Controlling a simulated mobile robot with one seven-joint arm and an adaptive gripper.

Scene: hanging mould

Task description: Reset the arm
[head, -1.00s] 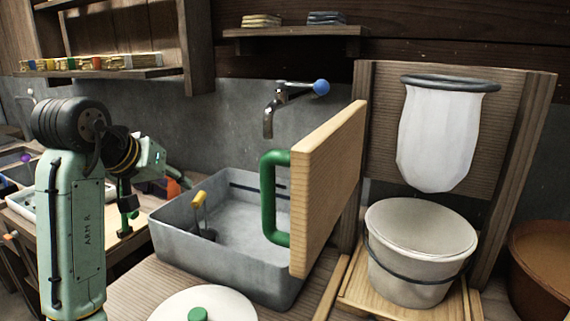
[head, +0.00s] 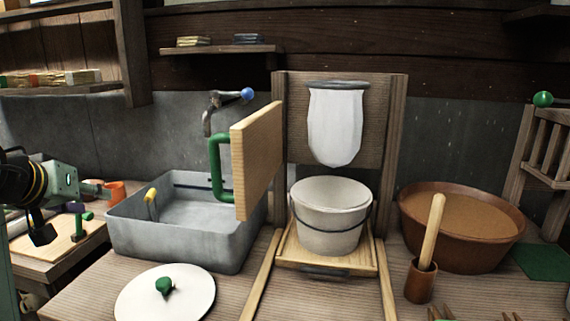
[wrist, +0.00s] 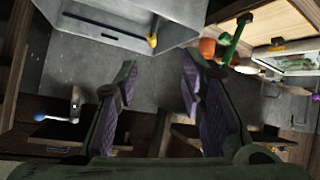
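My gripper (wrist: 158,80) is open and empty in the wrist view, with its two purple-padded fingers apart. In the head view my arm is at the left edge, its wrist left of the grey sink basin (head: 185,243), and the gripper there is small and partly hidden. In the wrist view the basin (wrist: 118,35) shows at the top and a blue-knobbed tap (wrist: 62,113) at the lower left, both clear of the fingers.
A wooden panel with a green handle (head: 257,160) stands at the basin's right. A white bucket (head: 330,230) sits below a hanging white cloth bag (head: 334,125). A white lid (head: 190,295), a brown tub (head: 490,255) and a wooden-handled tool (head: 431,235) are on the bench.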

